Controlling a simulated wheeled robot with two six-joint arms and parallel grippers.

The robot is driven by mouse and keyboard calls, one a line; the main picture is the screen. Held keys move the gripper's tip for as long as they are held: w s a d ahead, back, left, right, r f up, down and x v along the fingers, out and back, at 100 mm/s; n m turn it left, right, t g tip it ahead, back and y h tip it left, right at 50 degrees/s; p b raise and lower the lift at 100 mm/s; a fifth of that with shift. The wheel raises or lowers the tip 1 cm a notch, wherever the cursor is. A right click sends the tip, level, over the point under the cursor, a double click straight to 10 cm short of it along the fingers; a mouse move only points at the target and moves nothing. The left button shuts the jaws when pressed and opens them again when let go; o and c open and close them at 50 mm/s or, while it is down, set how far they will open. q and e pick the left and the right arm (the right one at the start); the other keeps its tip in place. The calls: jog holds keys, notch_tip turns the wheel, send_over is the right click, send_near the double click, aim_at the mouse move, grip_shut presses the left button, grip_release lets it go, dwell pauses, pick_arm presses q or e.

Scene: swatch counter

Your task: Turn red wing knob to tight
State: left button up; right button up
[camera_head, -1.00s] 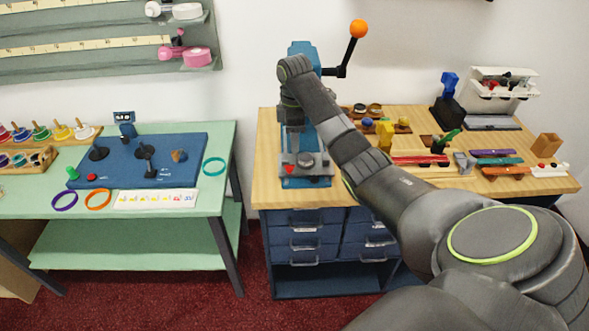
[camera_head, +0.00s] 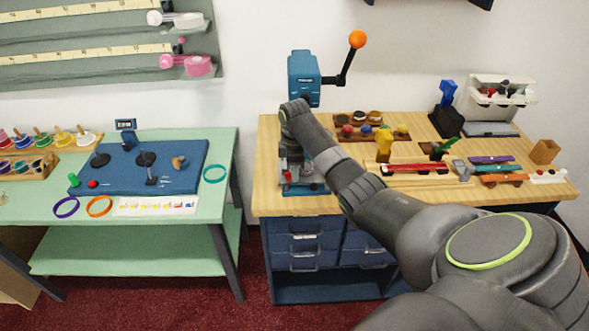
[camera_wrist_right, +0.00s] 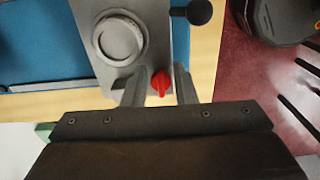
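The red wing knob (camera_wrist_right: 160,82) sits on the front edge of a grey metal block (camera_wrist_right: 125,75) with a round seat. In the right wrist view my right gripper (camera_wrist_right: 160,75) is open, with one finger on each side of the knob. I cannot tell whether either finger touches it. In the head view the knob (camera_head: 287,176) is a small red spot at the base of the blue press (camera_head: 303,75), just below my right gripper (camera_head: 288,163). My wrist hides much of the press base. My left gripper is not in view.
The press has a lever with an orange ball (camera_head: 357,39) at its upper right. A black ball handle (camera_wrist_right: 199,12) sticks out beside the block. Trays and coloured strips crowd the wooden counter (camera_head: 268,150) to the right. A green table (camera_head: 225,160) stands left, across a gap.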

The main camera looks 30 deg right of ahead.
grip_shut()
jog(key=shift+r, duration=0.1)
